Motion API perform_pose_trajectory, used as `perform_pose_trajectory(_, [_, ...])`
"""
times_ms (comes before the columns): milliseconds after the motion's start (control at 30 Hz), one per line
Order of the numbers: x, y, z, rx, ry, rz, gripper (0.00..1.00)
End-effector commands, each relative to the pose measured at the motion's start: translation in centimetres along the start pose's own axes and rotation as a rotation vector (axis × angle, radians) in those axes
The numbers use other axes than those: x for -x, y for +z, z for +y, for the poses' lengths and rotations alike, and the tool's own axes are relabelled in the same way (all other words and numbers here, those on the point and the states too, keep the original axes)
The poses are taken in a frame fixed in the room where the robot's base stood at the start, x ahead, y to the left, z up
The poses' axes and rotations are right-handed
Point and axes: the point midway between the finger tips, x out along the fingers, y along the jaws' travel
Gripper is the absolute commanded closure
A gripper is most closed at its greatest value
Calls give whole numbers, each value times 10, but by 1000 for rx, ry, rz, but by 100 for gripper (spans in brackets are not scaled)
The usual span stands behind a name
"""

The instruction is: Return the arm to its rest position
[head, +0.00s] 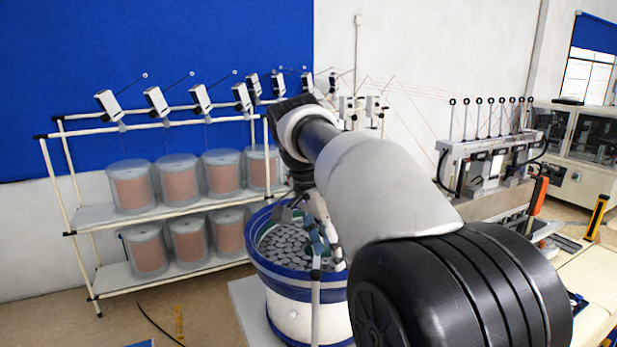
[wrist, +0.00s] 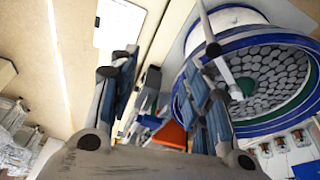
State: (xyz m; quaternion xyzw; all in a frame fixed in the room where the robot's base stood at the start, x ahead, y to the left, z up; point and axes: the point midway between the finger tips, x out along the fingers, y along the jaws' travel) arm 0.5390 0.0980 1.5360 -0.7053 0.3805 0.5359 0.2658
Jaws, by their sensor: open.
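My gripper (wrist: 160,68) shows in the wrist view with its two blue-padded fingers spread apart and nothing held between them. In the head view my arm reaches from the lower right toward the middle. My gripper end (head: 306,218) hangs low there, partly hidden by the arm, in front of or over the bowl feeder (head: 290,292). The bowl feeder has a blue rim and white wall and holds many grey round pieces. It also shows at the right of the wrist view (wrist: 240,128), behind the right finger; I cannot tell the exact gap.
A rack (head: 180,215) with several copper-coloured spools stands left against the wall. A machine (head: 490,170) with several upright rods stands right on a pale bench (head: 590,265). A grey post (head: 316,300) rises before the bowl.

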Motion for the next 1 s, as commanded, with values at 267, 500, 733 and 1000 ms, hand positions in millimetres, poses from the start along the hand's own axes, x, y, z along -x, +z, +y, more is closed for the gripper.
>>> perform_pose_trajectory(267, [-70,31,114,335,-135,-23,56])
perform_pose_trajectory(500, [-157,92,209,609,-253,16,56])
perform_pose_trajectory(733, [-247,154,272,811,-332,91,56])
perform_pose_trajectory(1000, [-284,179,292,892,-357,131,56])
